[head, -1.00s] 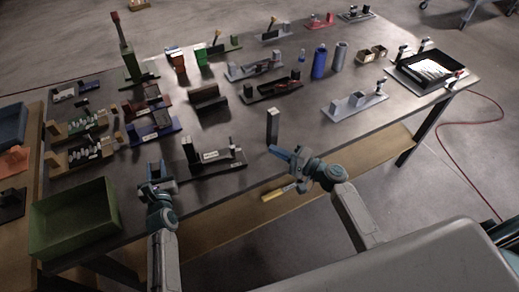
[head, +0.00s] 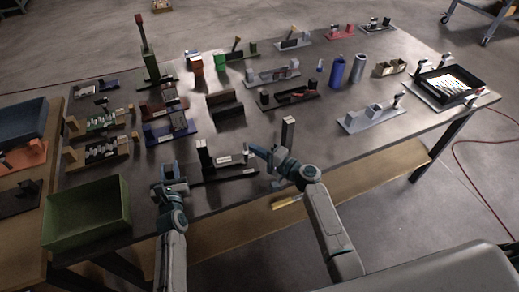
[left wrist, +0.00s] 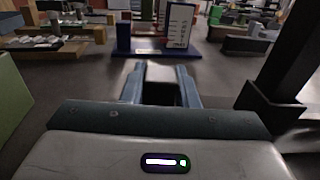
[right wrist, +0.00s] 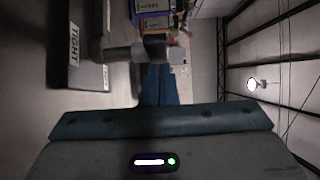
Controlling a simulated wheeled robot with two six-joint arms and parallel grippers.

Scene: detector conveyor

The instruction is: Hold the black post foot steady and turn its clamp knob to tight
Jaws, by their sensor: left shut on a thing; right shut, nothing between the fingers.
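The black post foot stands near the table's front edge: an upright black post (head: 205,158) on a low base with a white label. The post also rises at the right of the left wrist view (left wrist: 292,50). My left gripper (head: 169,170) is left of the post, shut on a dark block (left wrist: 160,92); whether this block belongs to the foot, I cannot tell. My right gripper (head: 251,150) is shut and empty at the base's right end. In the right wrist view, the grey clamp knob (right wrist: 156,46) is just beyond its fingertips, and a "TIGHT" label (right wrist: 74,45) shows.
A grey upright block (head: 288,131) stands just behind my right gripper. A green tray (head: 88,238) is at the front left. A blue fixture (head: 170,130) lies behind my left gripper. A grey fixture (head: 370,119) lies to the right, with bare table before it.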

